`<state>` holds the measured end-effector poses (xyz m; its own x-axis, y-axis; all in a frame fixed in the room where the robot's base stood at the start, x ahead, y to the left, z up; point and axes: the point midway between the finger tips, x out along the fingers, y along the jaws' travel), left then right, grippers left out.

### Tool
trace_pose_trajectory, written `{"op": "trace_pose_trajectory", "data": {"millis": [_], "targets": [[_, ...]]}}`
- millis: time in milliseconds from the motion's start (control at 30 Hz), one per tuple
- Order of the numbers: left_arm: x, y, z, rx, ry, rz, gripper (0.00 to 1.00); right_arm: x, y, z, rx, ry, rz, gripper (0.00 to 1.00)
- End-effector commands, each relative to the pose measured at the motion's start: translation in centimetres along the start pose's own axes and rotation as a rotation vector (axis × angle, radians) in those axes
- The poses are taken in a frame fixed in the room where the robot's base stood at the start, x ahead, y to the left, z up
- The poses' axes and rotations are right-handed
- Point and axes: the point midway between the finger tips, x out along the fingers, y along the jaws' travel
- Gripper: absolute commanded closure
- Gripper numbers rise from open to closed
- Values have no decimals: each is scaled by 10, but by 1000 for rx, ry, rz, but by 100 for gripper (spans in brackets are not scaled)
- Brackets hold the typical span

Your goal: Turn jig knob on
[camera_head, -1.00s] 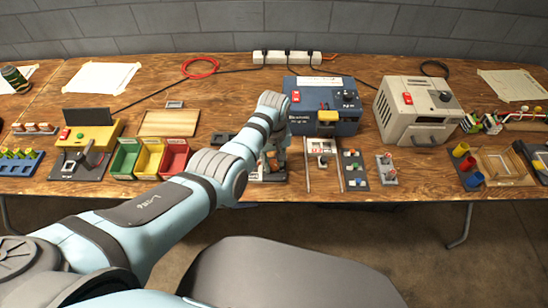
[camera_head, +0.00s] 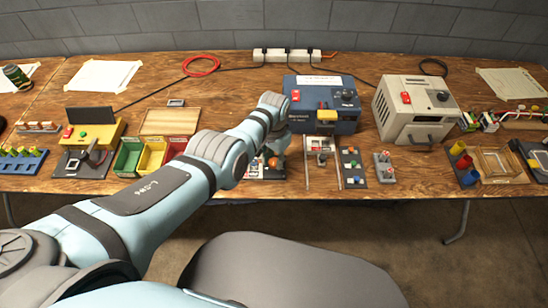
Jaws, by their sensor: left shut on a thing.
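My left arm reaches from the lower left across the bench front. Its gripper (camera_head: 275,150) points down, small and partly hidden by my own wrist, over a small jig (camera_head: 266,175) at the front edge. A round orange knob (camera_head: 272,162) shows on the jig, right at the fingertips. The gripper is shut on the knob. The knob's exact angle and any on mark are too small to read. My right gripper is out of view.
Behind the jig stands a blue power unit (camera_head: 308,115); a beige box (camera_head: 415,115) is to its right. Small switch panels (camera_head: 353,168) lie close on the right. Green and yellow bins (camera_head: 150,158) are on the left, the red one partly behind my arm.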

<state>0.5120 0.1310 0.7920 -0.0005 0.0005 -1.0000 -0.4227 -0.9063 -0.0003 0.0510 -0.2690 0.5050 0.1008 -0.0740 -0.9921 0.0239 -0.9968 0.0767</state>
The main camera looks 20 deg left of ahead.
Motion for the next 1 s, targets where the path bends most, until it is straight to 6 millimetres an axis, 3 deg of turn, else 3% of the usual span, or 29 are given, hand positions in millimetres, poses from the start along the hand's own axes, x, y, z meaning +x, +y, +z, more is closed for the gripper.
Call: {"op": "trace_pose_trajectory", "data": {"millis": [600,1000], "targets": [[-1,0,-1,567,3,-1,100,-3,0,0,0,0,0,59],[-1,0,-1,790,4,-2,100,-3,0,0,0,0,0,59]]}}
